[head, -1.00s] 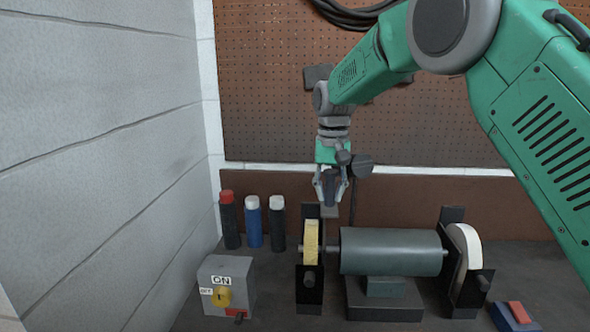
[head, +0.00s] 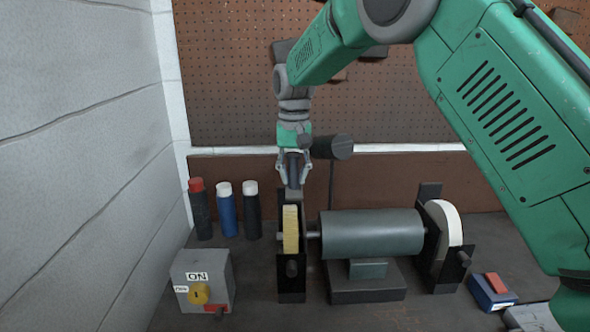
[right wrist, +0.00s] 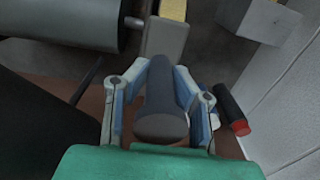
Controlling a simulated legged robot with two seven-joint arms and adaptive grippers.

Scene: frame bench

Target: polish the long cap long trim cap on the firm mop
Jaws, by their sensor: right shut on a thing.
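My right gripper (head: 293,178) is shut on a dark, rounded cylindrical piece, which I take for the long trim cap (right wrist: 165,98); it points down between the fingers. A paler grey part (head: 294,197) continues below it, over the left wheel. The yellow wheel (head: 291,229) sits in a dark guard at the left end of the grey motor (head: 372,234). A white wheel (head: 446,226) is at its right end. I cannot tell which wheel is the firm mop, or whether the grey part touches the yellow wheel. My left gripper is out of view.
A switch box (head: 203,278) marked ON with a yellow knob stands at the front left. Red-, white- and white-topped tubes (head: 226,210) stand behind it. A blue and red block (head: 492,289) lies at the right. A pale wall (head: 75,150) bounds the left.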

